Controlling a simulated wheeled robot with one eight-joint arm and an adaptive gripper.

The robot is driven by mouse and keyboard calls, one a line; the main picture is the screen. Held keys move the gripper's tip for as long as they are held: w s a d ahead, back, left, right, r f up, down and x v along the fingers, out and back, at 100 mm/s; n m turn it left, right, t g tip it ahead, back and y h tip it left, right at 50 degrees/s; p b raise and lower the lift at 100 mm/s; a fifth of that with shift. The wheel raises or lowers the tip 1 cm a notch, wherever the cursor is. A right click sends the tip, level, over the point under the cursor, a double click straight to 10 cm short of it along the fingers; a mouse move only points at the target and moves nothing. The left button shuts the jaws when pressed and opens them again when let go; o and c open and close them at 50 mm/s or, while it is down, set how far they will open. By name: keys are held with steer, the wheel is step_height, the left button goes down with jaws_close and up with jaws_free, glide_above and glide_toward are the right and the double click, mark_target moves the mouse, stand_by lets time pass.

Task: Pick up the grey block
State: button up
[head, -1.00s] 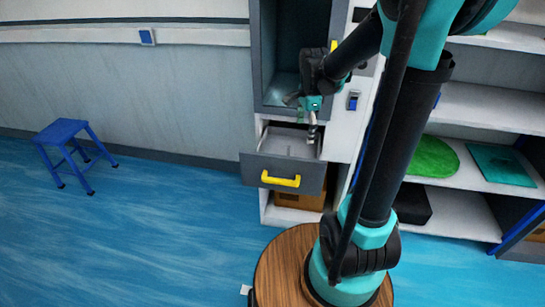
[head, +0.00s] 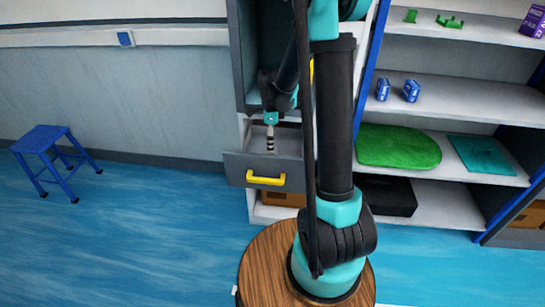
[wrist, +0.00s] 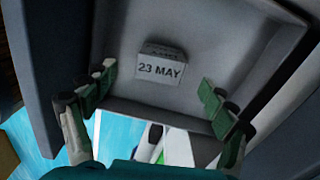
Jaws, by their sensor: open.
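The grey block (wrist: 162,66) lies on the floor of the open grey drawer (wrist: 215,45). Its front face reads "23 MAY". My gripper (wrist: 155,96) is open, with its fingers apart to the left and right below the block in the wrist view. Nothing is between the fingertips. In the head view my gripper (head: 270,139) points down into the drawer (head: 236,167), which has a yellow handle (head: 266,178). I cannot make out the block in the head view.
The drawer's walls stand close around my gripper, below an open cabinet compartment (head: 247,60). Shelves to the right hold a green mat (head: 398,146), blue items (head: 411,91) and a black box (head: 388,196). A blue stool (head: 42,140) stands at the left on clear floor.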

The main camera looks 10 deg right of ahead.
steer(key=shift+w+d+f, duration=0.1)
steer(key=shift+d+f, duration=0.1)
steer(key=shift+f, duration=1.5)
steer(key=shift+d+f, duration=0.15)
steer(key=shift+f, duration=1.55)
steer(key=shift+c, duration=0.2)
steer(key=c, duration=1.3)
steer(key=shift+c, duration=0.2)
